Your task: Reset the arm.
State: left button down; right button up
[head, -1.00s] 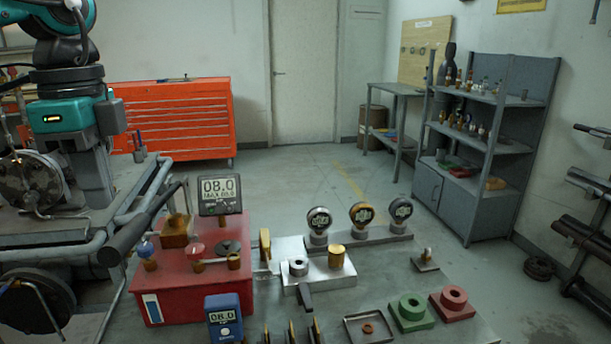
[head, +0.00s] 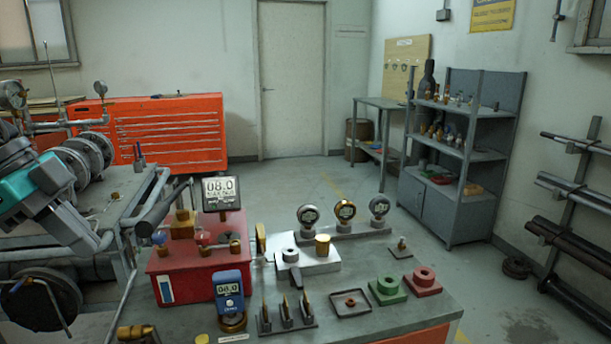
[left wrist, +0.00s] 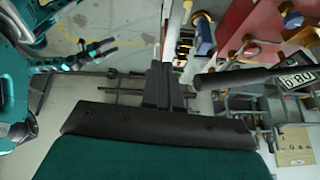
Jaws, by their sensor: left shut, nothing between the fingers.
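My left arm, teal and grey, comes in from the left edge of the head view. Its gripper (head: 97,243) points down and to the right, in front of the pipe rig. In the left wrist view the dark grey fingers (left wrist: 163,70) are together, with nothing held between them. The gripper is apart from the red box (head: 180,262) on the bench, to the left of it.
The pipe rig (head: 120,215) with flanges and a handwheel (head: 40,303) is close around the left arm. The bench holds a blue meter (head: 229,293), dial gauges (head: 345,211), and green (head: 388,290) and red (head: 423,282) blocks. Open floor (head: 300,180) lies behind the bench.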

pick_arm(q)
jog(key=s+a+f+n+t+p, duration=0.1)
jog(key=a+f+n+t, duration=0.2)
jog(key=f, duration=0.5)
jog(key=s+a+f+n+t+h, duration=0.1)
jog(key=f+n+t, duration=0.1)
jog(key=f+t, duration=0.4)
jog(key=s+a+f+n+t+p, duration=0.1)
jog(key=a+f+n+t, duration=0.15)
jog(key=f, duration=0.65)
jog(key=s+d+f+n+g+y, duration=0.1)
jog(key=s+d+f+n+y, duration=0.1)
jog(key=s+d+f, duration=0.3)
jog(key=s+d+f+n+g+y, duration=0.1)
jog(key=s+d+f+n, duration=0.3)
jog(key=d+f, duration=0.5)
jog(key=s+d+y, duration=0.1)
jog(key=d, duration=0.3)
jog(key=shift+d+f+y+p, duration=0.2)
jog(key=shift+f+y+p, duration=0.1)
jog(key=shift+f+p, duration=0.1)
pick_arm(e)
jog(key=shift+s+d+f+h, duration=0.2)
jog(key=shift+s+d, duration=0.2)
jog(key=shift+d, duration=0.2)
jog(key=shift+s+d+f+h, duration=0.1)
jog(key=shift+s+d+h, duration=0.1)
jog(key=shift+s+d, duration=0.3)
jog(key=shift+w+d, duration=0.1)
jog(key=shift+w, duration=0.05)
